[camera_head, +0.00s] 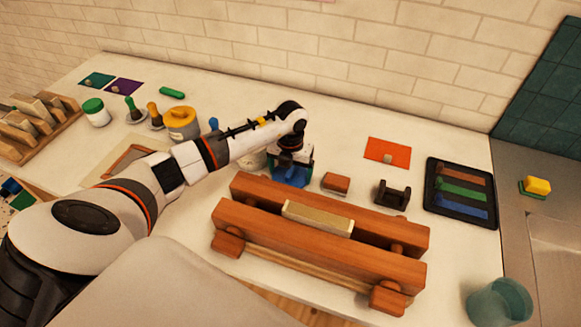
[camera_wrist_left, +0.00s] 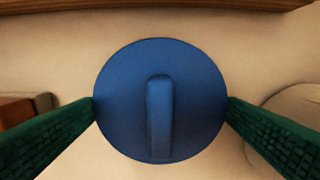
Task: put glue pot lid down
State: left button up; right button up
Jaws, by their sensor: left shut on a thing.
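The glue pot lid (camera_wrist_left: 195,100) is a round blue disc with a raised bar handle. It fills the middle of the left wrist view, between the two green-padded fingers of my left gripper (camera_wrist_left: 160,105), which is shut on its rim. In the head view the blue of the lid and fingertips (camera_head: 291,177) shows low over the white worktop, behind the wooden vise. I cannot tell whether the lid touches the worktop. A pale pot (camera_head: 252,160) is partly hidden behind my left forearm. A pale round shape (camera_wrist_left: 292,108) shows at the right of the wrist view.
The wooden vise (camera_head: 320,245) holds a pale block in front. A small wooden block (camera_head: 335,183), dark stand (camera_head: 391,195), orange mat (camera_head: 387,150) and black tray (camera_head: 460,215) lie to the right. A yellow-topped pot (camera_head: 181,122) stands left.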

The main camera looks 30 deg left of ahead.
aim_at(291, 170)
pick_arm(q)
jog(key=shift+f, duration=0.15)
jog(key=o, duration=0.6)
jog(key=shift+o, duration=0.2)
jog(key=shift+r, duration=0.3)
notch_tip(291, 170, up, 12)
jog(key=b, duration=0.3)
jog(key=shift+b, duration=0.4)
jog(key=shift+f, duration=0.1)
